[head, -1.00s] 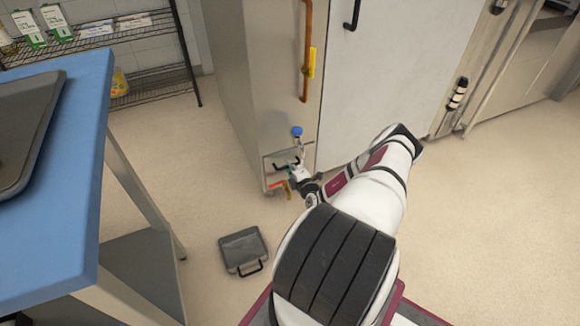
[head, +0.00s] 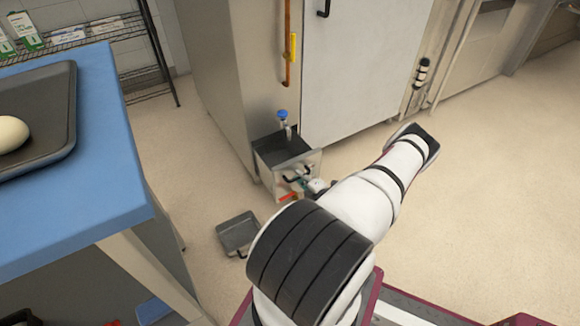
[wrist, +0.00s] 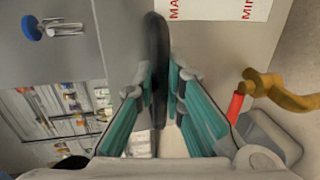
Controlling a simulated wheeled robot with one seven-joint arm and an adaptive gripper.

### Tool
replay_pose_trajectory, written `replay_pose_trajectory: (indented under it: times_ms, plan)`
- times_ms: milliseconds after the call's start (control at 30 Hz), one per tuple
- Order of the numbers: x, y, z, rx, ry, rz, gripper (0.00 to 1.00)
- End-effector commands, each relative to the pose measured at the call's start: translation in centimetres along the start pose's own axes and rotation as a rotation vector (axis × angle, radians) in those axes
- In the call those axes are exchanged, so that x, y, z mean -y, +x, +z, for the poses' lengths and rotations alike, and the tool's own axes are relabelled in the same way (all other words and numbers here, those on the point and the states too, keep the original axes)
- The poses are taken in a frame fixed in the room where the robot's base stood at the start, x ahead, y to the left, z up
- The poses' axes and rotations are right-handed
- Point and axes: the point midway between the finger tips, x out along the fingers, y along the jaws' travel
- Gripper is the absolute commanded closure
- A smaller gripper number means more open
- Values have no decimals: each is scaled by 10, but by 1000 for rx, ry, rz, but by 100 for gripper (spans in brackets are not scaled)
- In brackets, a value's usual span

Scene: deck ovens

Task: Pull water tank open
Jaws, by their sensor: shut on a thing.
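The water tank (head: 266,158) is a metal drawer at the foot of the tall steel cabinet, and in the head view it stands out from the cabinet with its dark inside showing. Its black handle (wrist: 157,65) runs upright between the teal fingers of my gripper (wrist: 158,90) in the wrist view. My gripper is shut on this handle. In the head view my gripper (head: 303,182) is small, low at the tank's front and partly hidden by my arm. A red-handled tap (head: 288,197) sits below the handle; its red lever (wrist: 235,107) and brass part show beside my fingers.
A grey tray (head: 238,233) with a black handle lies on the floor in front and to the left of the tank. A blue-topped table (head: 110,185) stands at the left. A blue-knobbed valve (head: 282,114) rises above the tank. Floor to the right is clear.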

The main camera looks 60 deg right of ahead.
Motion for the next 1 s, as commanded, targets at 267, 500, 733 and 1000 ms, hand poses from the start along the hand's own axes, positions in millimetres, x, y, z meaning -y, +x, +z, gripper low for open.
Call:
replay_pose_trajectory:
  times_ms: [267,500,733,1000]
  plan:
    - [9,-40,-1,1,2,-2,100]
    - [11,-47,-2,-1,1,-1,100]
    - [11,-47,-2,-2,1,-1,100]
    - [11,-46,-1,0,0,0,69]
